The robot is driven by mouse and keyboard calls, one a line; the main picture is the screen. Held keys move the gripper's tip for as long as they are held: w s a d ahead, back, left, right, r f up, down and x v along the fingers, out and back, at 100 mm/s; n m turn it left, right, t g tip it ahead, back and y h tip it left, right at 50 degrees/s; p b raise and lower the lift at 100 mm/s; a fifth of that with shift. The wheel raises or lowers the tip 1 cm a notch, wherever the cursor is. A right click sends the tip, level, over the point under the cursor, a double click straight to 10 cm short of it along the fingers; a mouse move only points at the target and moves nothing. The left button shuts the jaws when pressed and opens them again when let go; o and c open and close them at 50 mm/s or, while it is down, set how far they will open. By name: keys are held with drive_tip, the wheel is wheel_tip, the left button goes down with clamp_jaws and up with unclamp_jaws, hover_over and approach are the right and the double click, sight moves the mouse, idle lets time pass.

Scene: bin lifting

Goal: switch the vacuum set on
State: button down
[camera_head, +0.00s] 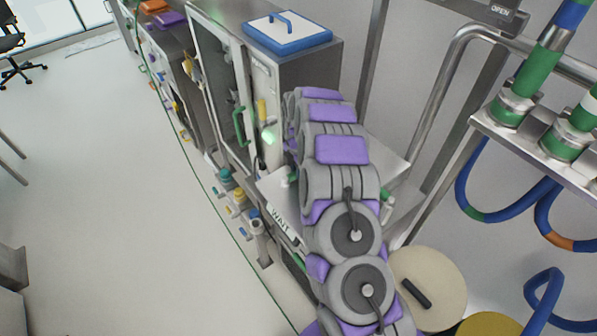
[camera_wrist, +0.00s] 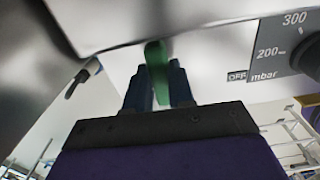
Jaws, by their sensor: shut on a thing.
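In the wrist view my gripper (camera_wrist: 158,92) has its two dark fingers shut on a green lever-like part (camera_wrist: 157,56). The part stands between the fingertips, against a pale panel (camera_wrist: 215,62). To the right, a grey dial (camera_wrist: 307,52) on this panel carries the marks 200 and 300, with "mbar" and a boxed "OFF" label (camera_wrist: 237,76) beside it. The lever's upper end and its exact position are blurred. In the head view my arm reaches to a metal cabinet (camera_head: 318,63), and my gripper is hidden behind the arm.
A blue-rimmed tray or lid (camera_head: 287,35) lies on the cabinet. A glass door (camera_head: 213,75) with a green handle (camera_head: 239,127) is left of my arm. A rack with green fittings (camera_head: 515,105) and blue hoses (camera_head: 490,209) stands at right.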

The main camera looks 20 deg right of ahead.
drive_tip(key=shift+w+r+n, duration=0.15)
drive_tip(key=shift+w+n, duration=0.15)
drive_tip(key=shift+n, duration=0.1)
drive_tip(key=c, duration=1)
unclamp_jaws()
drive_tip(key=shift+o, duration=0.2)
wheel_tip(320, 180, up, 17)
drive_tip(key=p, duration=0.2)
drive_tip(key=shift+s+a+r, duration=0.1)
